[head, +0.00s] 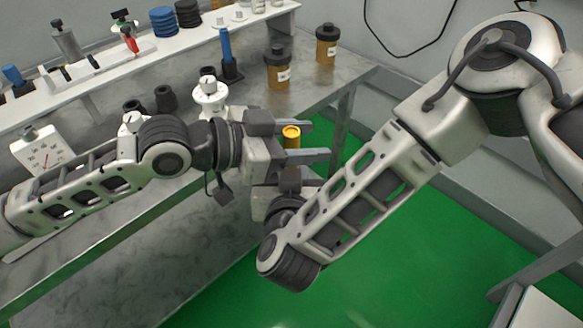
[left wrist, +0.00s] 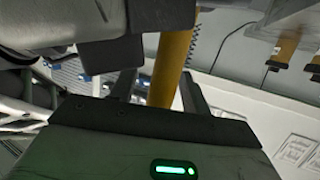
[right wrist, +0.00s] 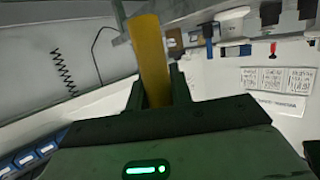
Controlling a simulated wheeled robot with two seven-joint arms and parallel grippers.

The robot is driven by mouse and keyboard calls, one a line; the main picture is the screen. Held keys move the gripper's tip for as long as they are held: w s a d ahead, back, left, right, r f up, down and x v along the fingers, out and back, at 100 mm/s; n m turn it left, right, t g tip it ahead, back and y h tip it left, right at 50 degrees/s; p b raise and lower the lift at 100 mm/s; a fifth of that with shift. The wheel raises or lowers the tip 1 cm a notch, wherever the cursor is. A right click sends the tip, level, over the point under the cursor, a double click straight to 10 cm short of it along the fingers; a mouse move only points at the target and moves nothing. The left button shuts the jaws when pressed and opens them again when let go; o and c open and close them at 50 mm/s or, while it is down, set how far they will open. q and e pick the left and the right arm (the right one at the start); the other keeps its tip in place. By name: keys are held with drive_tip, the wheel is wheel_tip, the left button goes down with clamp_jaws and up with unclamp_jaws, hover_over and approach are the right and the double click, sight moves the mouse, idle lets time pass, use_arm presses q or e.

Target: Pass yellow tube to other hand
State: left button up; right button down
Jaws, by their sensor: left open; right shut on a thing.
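The yellow tube (head: 292,138) stands about upright in the head view, with its top end showing between the fingers of my left gripper (head: 313,141). That gripper is open around the tube. My right gripper (head: 290,180) is just below, shut on the lower part of the tube and partly hidden by the left gripper. In the left wrist view the tube (left wrist: 171,65) runs up from between the spread fingers, with dark parts of my right gripper close by. In the right wrist view the tube (right wrist: 150,58) rises from between the fingers.
The grey workbench (head: 225,140) lies behind my grippers. It holds brown bottles (head: 278,72), a blue tube in a dark stand (head: 228,55), a white-topped item (head: 209,93) and a white timer (head: 42,150). A white shelf (head: 110,66) runs along the back. Green floor (head: 420,240) is clear below.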

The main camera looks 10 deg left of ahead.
use_arm(q)
drive_tip(key=v, duration=1.2)
drive_tip(key=w+d+f+m+t, duration=0.1)
drive_tip(key=w+f+m+t, duration=0.1)
drive_tip(key=w+t, duration=0.4)
wheel_tip(320, 180, down, 7)
drive_tip(key=n+t+y, duration=0.2)
drive_tip(key=t, duration=0.2)
drive_tip(key=s+a+f+n+g+y, duration=0.2)
drive_tip(key=s+f+n+g+y, duration=0.1)
drive_tip(key=f, duration=0.7)
drive_tip(key=s+a+f+n+g+y, duration=0.1)
drive_tip(key=s+f+n+g+y, duration=0.2)
drive_tip(key=s+f, duration=0.7)
drive_tip(key=n+y, duration=0.2)
drive_tip(key=n, duration=0.2)
drive_tip(key=shift+a+f, duration=0.4)
